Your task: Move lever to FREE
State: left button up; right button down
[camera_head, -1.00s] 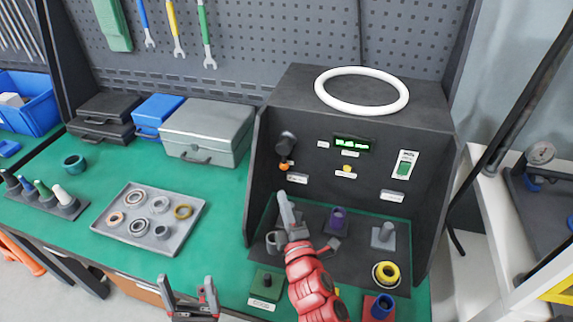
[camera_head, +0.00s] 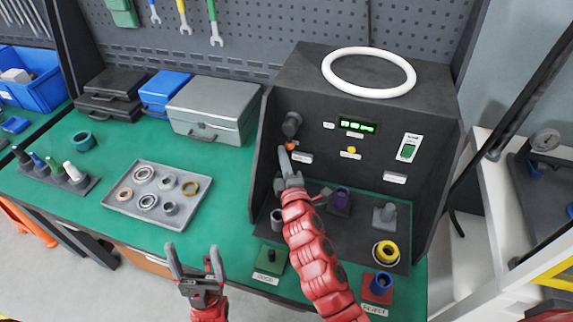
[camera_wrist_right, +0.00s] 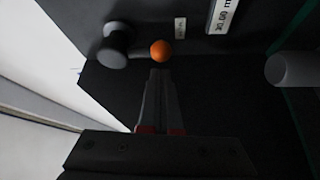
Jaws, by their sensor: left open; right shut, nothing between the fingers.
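The lever has a dark round hub (camera_head: 291,124) on the left of the test station's front panel and an orange ball knob (camera_head: 290,147) below it. In the right wrist view the hub (camera_wrist_right: 113,47) is left of the orange knob (camera_wrist_right: 161,50). My right gripper (camera_head: 284,149) is shut and empty, its tips at the knob and partly hiding it in the head view. In the wrist view the right fingertips (camera_wrist_right: 160,72) lie just below the knob, with a small gap in the picture; contact cannot be told. My left gripper (camera_head: 194,262) is open and empty in front of the bench edge.
The station (camera_head: 365,110) has a lit green display (camera_head: 357,125), a yellow button (camera_head: 351,150) and a green switch (camera_head: 408,152). Posts stand on its floor, including a purple one (camera_head: 341,199). A grey tray (camera_head: 120,200) of rings lies left.

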aim_at(293, 146)
jog(key=shift+x, duration=1)
jog(key=d+n+g+p, duration=0.1)
jog(key=n+p, duration=0.1)
jog(key=p, duration=0.2)
jog(key=s+d+n+g+h+p, duration=0.1)
jog(key=n+p, duration=0.1)
jog(key=p, duration=0.3)
jog(key=d+r+n+g+p, duration=0.1)
jog(key=n+p, duration=0.1)
jog(key=p, duration=0.2)
jog(key=shift+s+d+p, duration=0.15)
jog(key=shift+d+p, duration=0.1)
jog(key=shift+p, duration=0.15)
jog(key=shift+g+h, duration=0.3)
jog(key=shift+s+d+r+p, duration=0.3)
jog(key=shift+d+r+p, duration=0.05)
jog(key=shift+d+r, duration=0.55)
jog(key=shift+s+d+r+p, duration=0.25)
jog(key=shift+d+r+p, duration=0.05)
jog(key=shift+d+r, duration=0.65)
jog(key=shift+r, duration=0.1)
